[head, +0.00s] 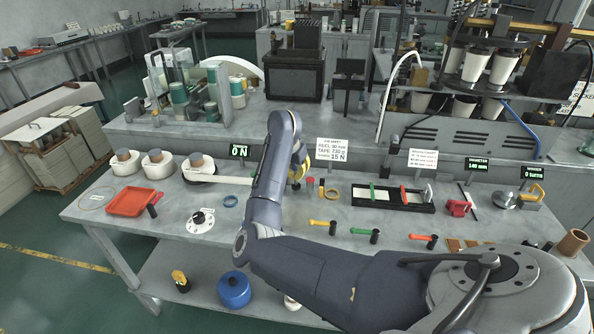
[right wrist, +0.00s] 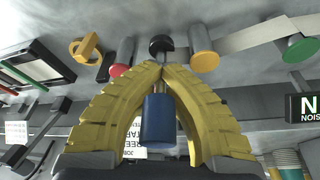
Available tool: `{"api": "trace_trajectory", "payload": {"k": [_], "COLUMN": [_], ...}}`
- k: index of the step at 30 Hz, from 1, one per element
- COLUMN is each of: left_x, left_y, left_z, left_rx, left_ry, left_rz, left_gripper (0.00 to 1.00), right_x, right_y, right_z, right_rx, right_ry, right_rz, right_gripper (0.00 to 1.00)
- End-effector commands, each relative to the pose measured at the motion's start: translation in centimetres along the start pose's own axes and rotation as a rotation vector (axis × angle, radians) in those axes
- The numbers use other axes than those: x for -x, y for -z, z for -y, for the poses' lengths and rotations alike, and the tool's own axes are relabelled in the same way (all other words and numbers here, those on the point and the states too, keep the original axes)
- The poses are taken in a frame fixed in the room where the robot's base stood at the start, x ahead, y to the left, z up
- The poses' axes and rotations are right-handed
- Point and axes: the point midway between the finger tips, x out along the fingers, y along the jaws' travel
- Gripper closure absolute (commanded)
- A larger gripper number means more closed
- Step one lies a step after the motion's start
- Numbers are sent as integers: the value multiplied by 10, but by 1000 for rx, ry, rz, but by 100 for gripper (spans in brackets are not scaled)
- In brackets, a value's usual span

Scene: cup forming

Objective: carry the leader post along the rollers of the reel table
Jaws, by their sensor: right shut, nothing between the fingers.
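My right gripper (head: 309,172) is at the middle of the bench in the head view, largely hidden behind my own arm. In the right wrist view its yellow fingers (right wrist: 160,66) meet at the tips. A blue cylinder (right wrist: 158,122) on a thin stem shows in the gap between the curved fingers; I cannot tell whether it is the leader post. Rollers with red (right wrist: 119,70), orange (right wrist: 205,61) and green (right wrist: 299,48) ends stand beyond the fingertips. A pale tape (head: 232,179) runs from the reel (head: 198,166) toward my arm. My left gripper is not in view.
A dark tray (head: 393,197) lies right of the gripper. Small handled tools in yellow (head: 322,223), green (head: 362,231) and red (head: 421,238) lie along the front. A red tray (head: 131,201) is at the left. A job card (head: 332,150) stands behind the gripper.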

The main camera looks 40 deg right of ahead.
Motion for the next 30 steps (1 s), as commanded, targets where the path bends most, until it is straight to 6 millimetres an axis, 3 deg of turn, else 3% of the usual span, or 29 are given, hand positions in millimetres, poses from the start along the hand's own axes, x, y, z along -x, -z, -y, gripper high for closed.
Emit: {"api": "trace_trajectory", "payload": {"k": [21,30], "left_x": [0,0], "left_y": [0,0], "left_z": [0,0], "left_rx": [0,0], "left_ry": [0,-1], "left_rz": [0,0], "left_gripper": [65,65], "right_x": [16,14], "right_y": [-48,-41], "right_z": [-17,-38], "right_rx": [-1,-3], "right_ry": [1,0], "right_rz": [-1,-1], "right_gripper": [100,100]}}
